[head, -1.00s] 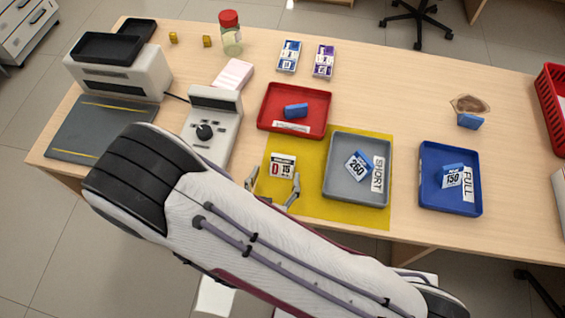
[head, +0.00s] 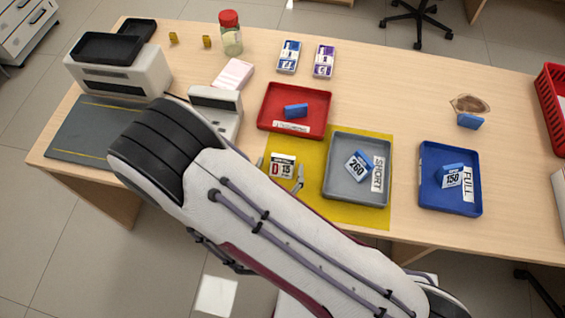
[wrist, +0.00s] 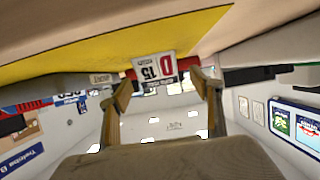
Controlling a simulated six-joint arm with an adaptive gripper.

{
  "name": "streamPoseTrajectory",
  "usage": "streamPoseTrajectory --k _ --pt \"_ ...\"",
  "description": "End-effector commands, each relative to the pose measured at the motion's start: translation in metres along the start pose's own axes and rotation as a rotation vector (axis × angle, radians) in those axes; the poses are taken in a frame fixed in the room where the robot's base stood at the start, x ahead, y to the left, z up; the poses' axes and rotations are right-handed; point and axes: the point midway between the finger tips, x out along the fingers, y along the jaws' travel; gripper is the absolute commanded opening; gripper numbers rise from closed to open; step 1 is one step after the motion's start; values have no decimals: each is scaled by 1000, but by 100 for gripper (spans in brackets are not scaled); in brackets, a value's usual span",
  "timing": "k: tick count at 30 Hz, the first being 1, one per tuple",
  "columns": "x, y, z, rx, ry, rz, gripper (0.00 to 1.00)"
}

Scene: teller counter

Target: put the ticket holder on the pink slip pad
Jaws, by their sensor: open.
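The ticket holder (head: 283,167), a small white stand reading "D 15" with a dark top strip, stands on the yellow mat (head: 312,211) left of the grey tray. My gripper (head: 281,173) is open, with one finger on each side of the holder. In the wrist view the holder (wrist: 154,68) appears between and just beyond the two fingertips of my gripper (wrist: 165,82); no contact is visible. The pink slip pad (head: 234,73) lies farther back on the counter, behind the white device, with its top clear. My arm hides part of the mat's front.
A grey tray (head: 334,191) and a blue tray (head: 431,205) lie right. A white device (head: 219,100), partly hidden by my arm, and a red-lidded jar (head: 231,40) stand near the pad.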

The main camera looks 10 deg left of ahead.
Motion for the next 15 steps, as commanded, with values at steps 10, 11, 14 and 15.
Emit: streamPoseTrajectory --k 10,11,14,15 --pt "26 3 -3 1 1 2 64" --pt "27 3 -3 1 1 2 64" --pt "30 2 -3 0 1 0 64" --pt "31 2 -3 0 1 0 64"
